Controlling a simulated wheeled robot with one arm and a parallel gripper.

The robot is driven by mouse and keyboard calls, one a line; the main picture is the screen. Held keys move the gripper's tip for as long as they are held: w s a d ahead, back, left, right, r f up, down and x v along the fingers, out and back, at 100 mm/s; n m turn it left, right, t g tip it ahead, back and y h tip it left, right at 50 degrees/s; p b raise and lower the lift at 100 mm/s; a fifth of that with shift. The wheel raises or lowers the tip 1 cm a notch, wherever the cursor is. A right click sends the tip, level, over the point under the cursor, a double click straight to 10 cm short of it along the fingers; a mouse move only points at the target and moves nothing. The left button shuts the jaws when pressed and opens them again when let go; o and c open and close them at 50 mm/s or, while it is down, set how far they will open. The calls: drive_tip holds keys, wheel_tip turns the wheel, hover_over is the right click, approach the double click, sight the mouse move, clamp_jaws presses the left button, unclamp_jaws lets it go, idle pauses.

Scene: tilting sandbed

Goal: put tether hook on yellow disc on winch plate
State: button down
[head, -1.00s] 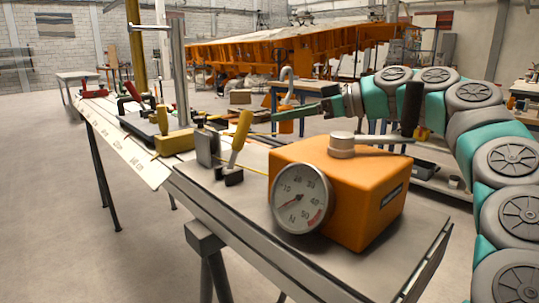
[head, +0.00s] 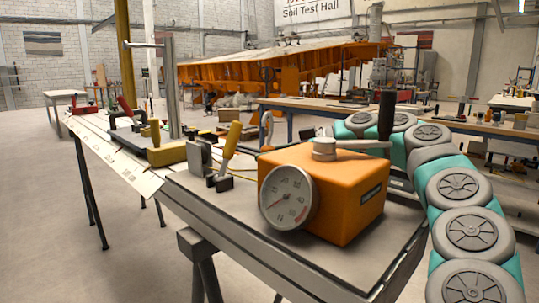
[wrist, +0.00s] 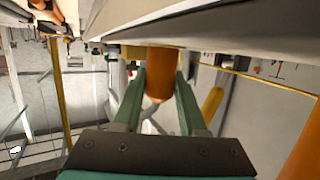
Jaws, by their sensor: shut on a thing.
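In the head view the winch housing hides most of my gripper. The grey winch plate (head: 240,217) carries the orange winch (head: 335,195) with its round gauge (head: 288,198). I cannot make out the yellow disc; the winch may hide it.
A black-knobbed crank (head: 386,115) sticks up from the winch top. A yellow-handled lever (head: 231,140) and a grey upright plate (head: 198,158) stand left of the winch. A yellow block (head: 166,153) and a tall metal post (head: 171,85) are farther left.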

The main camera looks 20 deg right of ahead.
drive_tip(key=shift+c, duration=2.3)
unclamp_jaws()
drive_tip(key=shift+r+p, duration=0.25)
drive_tip(key=shift+p, duration=0.15)
drive_tip(key=v, duration=1.2)
